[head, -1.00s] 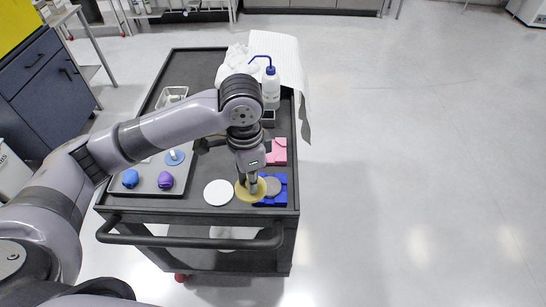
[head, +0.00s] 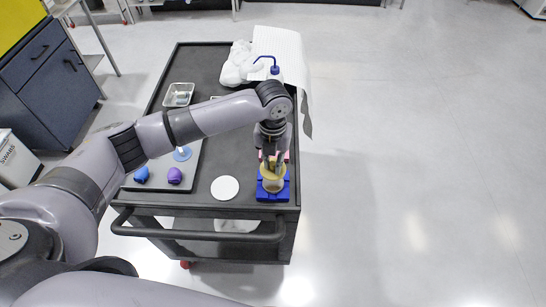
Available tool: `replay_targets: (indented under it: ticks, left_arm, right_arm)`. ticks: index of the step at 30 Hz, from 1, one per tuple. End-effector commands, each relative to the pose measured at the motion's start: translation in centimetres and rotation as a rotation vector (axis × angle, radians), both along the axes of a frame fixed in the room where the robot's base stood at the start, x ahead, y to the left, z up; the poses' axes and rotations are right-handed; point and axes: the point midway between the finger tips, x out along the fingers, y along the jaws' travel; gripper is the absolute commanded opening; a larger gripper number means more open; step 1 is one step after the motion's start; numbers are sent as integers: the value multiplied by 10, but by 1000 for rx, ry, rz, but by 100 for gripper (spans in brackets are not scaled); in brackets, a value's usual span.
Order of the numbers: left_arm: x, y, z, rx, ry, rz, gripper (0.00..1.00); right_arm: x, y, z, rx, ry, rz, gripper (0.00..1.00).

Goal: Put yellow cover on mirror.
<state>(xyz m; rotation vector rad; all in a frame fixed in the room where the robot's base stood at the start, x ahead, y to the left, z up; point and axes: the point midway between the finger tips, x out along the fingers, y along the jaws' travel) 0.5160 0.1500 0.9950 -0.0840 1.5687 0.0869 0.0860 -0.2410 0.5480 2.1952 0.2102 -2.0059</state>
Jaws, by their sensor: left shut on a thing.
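My left gripper (head: 271,160) points down at the front right of the black cart. It is shut on the yellow cover (head: 273,184), a round disc. The cover is over the blue fixture (head: 262,196) near the cart's front right corner. The mirror is hidden behind the cover and fingers. I cannot tell whether the cover touches the mirror or hovers just above it. My right gripper is out of view.
A white disc (head: 225,188) lies left of the fixture. A grey tray (head: 158,185) holds a blue piece (head: 141,175) and a purple piece (head: 175,176). A pink block (head: 287,157) is mostly hidden behind the gripper. White cloth and a wash bottle are behind.

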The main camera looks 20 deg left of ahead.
Motion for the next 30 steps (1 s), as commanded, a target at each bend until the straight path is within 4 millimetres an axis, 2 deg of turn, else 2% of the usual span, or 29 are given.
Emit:
replay_targets:
  ticks: [8, 22, 30]
  left_arm:
    - [2, 0, -8, -1, -1, -62, 3]
    - [2, 0, -48, 0, -1, -60, 3]
    - [2, 0, -64, 0, 0, -59, 3]
  right_arm:
    - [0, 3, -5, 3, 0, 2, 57]
    - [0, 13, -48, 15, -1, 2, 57]
    - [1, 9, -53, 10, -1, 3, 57]
